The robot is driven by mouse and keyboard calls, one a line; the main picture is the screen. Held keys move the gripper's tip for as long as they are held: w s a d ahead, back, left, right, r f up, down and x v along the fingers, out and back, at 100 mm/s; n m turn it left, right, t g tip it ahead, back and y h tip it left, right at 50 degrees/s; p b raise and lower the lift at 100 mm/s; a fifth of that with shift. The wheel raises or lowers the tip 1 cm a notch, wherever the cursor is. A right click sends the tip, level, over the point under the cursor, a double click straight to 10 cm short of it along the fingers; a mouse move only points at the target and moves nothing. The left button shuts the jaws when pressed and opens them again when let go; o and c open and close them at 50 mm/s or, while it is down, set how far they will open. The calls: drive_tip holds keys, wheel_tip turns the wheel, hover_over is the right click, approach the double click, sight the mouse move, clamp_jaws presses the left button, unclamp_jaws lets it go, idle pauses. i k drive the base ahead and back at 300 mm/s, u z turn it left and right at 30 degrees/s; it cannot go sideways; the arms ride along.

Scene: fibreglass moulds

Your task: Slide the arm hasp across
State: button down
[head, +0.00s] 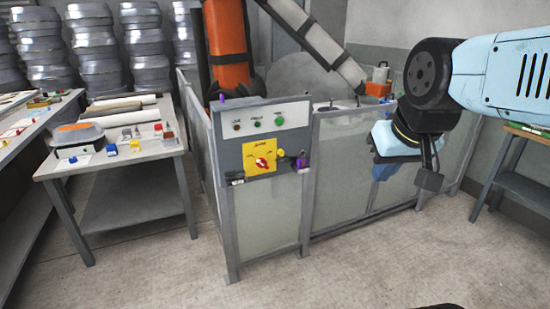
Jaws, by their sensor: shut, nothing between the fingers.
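A grey control panel (278,119) stands at the front corner of the fenced cell, with a yellow switch plate (259,157) that carries a red rotary knob (262,163). A small purple piece (301,162) sits at the panel's right edge, beside a small yellow part (281,153). Which of these small parts is the arm hasp is too small to tell. My gripper (383,172) hangs to the right of the panel, in front of the fence and apart from the panel. It is shut and empty, and its fingertips show only in part.
An orange robot arm (227,45) stands inside the fence (345,165). A grey table (110,160) with small coloured items stands at the left. Stacked grey moulds (95,45) line the back. A bench (515,180) is at the right. The floor (360,270) in front is clear.

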sight(281, 153)
drive_tip(key=z, duration=0.45)
drive_tip(key=i, duration=1.3)
drive_tip(key=u, duration=0.55)
